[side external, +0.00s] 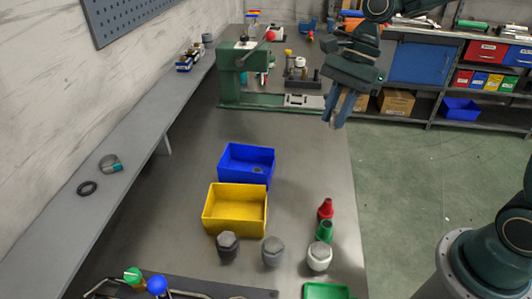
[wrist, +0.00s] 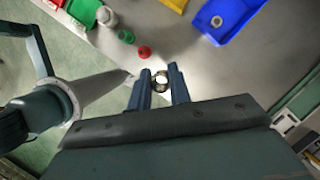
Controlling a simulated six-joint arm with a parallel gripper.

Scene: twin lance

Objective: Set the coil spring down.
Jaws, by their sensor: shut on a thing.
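My gripper (side external: 338,112) is raised at the upper right in the side view, near the right edge of the workbench (side external: 310,160). In the wrist view my gripper (wrist: 160,88) has its two fingers close around a small, shiny, ring-like metal piece, the coil spring (wrist: 161,80). It is held at the fingertips, apart from the bench. In the side view the fingers hide the spring, or it is too small to make out.
A blue bin (side external: 245,162) with a small round piece in it and a yellow bin (side external: 234,212) stand mid-bench. A green machine (side external: 238,95) is behind. Bare bench lies between.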

